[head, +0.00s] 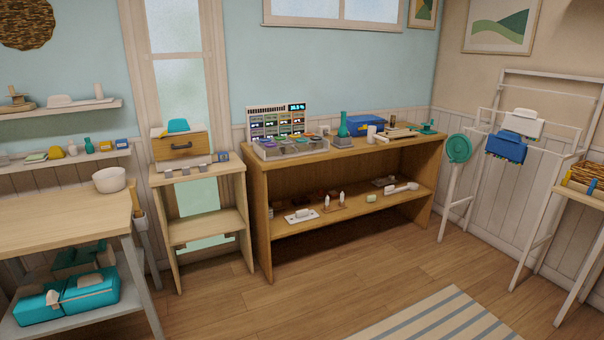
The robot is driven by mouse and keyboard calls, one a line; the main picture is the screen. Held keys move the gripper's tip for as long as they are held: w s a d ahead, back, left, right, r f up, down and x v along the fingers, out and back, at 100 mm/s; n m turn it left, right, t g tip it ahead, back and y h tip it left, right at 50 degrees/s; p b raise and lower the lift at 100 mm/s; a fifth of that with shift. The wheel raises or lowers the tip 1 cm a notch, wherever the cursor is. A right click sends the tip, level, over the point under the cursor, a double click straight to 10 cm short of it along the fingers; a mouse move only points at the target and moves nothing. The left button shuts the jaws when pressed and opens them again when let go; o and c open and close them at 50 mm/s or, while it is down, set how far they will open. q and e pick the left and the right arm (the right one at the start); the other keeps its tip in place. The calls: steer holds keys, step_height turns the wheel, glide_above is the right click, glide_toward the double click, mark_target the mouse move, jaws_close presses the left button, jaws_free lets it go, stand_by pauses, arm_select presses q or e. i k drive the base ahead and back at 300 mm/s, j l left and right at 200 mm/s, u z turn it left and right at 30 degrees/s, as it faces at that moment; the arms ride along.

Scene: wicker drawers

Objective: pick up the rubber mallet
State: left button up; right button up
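I cannot pick out the rubber mallet with certainty. A pale, long object (402,188) with a thicker end lies on the lower shelf of the wooden bench, toward its right side. It has a mallet-like outline but is too small to be sure. The wooden bench (262,200) stands against the back wall. Neither of my grippers is in view.
On the bench top are a colourful display rack (277,122), a teal bottle (343,125) and a blue box (366,125). A small stand (207,225) and a table (60,218) are at left, white racks (508,160) at right. Open floor (300,300) lies in front.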

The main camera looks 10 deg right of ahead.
mark_target(372, 136)
steer(key=i+z, duration=0.35)
steer(key=i, duration=0.2)
steer(key=i+j+z, duration=0.1)
steer(key=i+z, duration=0.2)
steer(key=i, duration=0.3)
steer(key=i+l+z, duration=0.1)
steer(key=i+z, duration=0.2)
steer(key=i, duration=0.3)
steer(key=i+z, duration=0.3)
steer(key=i, duration=0.25)
steer(key=i+l+u, duration=0.2)
steer(key=i, duration=0.3)
steer(key=i+u, duration=0.15)
steer(key=i, duration=0.4)
